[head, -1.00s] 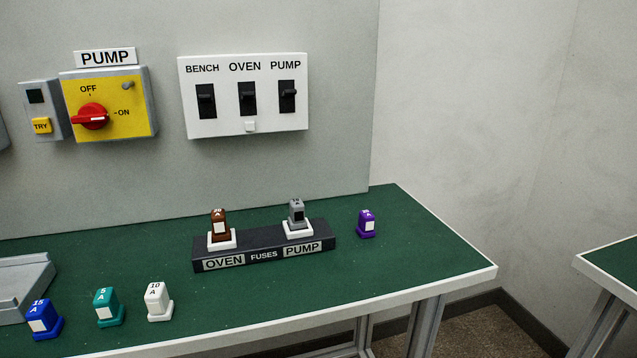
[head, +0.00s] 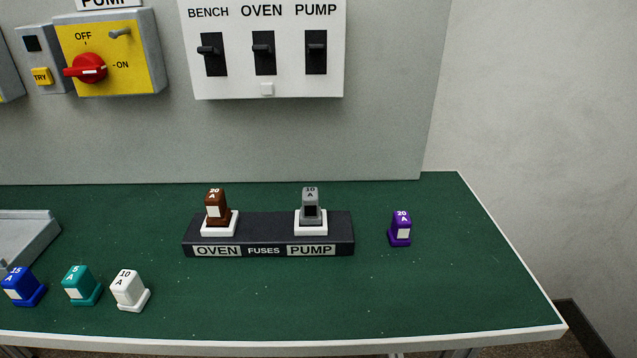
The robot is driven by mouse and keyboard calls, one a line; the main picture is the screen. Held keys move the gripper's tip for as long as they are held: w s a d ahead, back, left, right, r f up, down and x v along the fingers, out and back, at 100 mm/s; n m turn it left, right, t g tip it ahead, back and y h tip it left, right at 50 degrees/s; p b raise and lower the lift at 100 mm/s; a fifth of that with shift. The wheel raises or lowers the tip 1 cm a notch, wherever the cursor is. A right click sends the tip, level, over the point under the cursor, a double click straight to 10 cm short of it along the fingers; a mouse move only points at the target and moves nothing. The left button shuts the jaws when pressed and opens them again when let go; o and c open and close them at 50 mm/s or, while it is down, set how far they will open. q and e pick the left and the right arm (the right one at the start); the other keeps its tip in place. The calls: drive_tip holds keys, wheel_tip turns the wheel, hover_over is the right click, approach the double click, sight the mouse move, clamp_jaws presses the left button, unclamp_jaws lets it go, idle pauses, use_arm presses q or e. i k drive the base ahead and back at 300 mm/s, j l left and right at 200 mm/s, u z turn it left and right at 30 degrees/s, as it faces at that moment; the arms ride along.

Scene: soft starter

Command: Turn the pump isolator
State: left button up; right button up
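The pump isolator (head: 140,62) is a yellow-faced grey box on the wall panel, at the upper left of the head view. OFF is printed above the handle. A small grey peg (head: 120,34) sits at the box's upper right. The PUMP sign above it is cut by the top edge. Neither of my grippers shows in the head view.
A white breaker panel (head: 225,85) with BENCH, OVEN and PUMP switches hangs right of the isolator. Below, the green bench (head: 290,310) holds a fuse block (head: 265,225), loose fuses (head: 130,290), a purple fuse (head: 401,230) and a grey tray (head: 40,240).

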sight(90, 69)
drive_tip(key=u, duration=0.35)
drive_tip(key=j+u, duration=0.15)
drive_tip(key=u, duration=0.15)
drive_tip(key=k+j+u, duration=0.1)
drive_tip(key=u, duration=0.25)
